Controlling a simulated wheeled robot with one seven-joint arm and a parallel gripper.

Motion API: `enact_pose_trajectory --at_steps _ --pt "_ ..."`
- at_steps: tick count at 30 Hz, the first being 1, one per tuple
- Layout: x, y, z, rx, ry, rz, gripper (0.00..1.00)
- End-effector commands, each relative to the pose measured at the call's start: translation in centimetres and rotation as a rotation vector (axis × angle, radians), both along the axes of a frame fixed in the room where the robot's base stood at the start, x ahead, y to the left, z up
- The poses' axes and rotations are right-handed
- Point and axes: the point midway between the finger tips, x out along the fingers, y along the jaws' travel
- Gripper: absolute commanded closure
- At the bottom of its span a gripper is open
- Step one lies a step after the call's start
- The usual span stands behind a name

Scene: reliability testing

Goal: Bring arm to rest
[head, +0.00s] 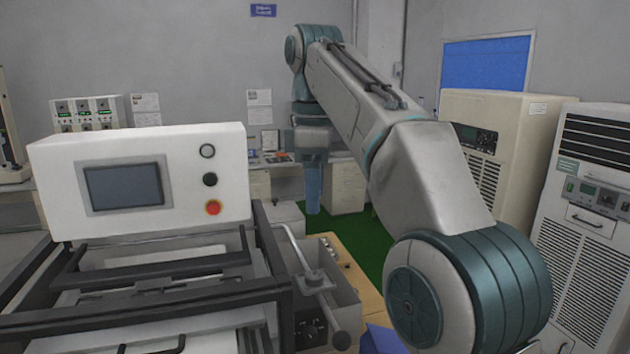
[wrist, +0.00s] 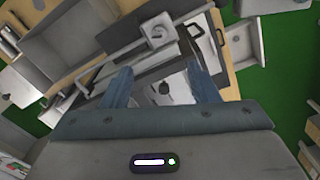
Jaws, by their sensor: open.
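My arm rises from the lower right of the head view, reaches up and away, and bends down at its far end. My gripper (head: 313,208) hangs there pointing down, beyond the machine with the white control panel. In the wrist view its two blue fingers (wrist: 155,88) stand wide apart with nothing held between them. Below the fingers, the wrist view shows a grey and black machine (wrist: 140,72) on a wooden top. The fingers appear clear of it, though the exact gap cannot be told.
The white control panel (head: 150,182) with a screen and red button stands at left. A lever and grey box (head: 325,290) sit beside it. A beige cabinet (head: 515,125) and a white cabinet (head: 590,215) stand at right. Green floor (head: 365,240) shows between, with desks behind.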

Motion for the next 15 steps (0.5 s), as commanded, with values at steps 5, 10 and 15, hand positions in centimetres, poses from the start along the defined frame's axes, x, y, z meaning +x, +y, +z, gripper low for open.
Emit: enact_pose_trajectory --at_steps 5,10,15 --pt "-0.01 0.01 0.01 0.0 0.001 0.0 0.46" --pt "-0.01 0.0 0.0 0.0 0.001 0.0 0.46" --pt "-0.12 -0.17 -0.27 -0.002 -0.002 -0.02 0.46"
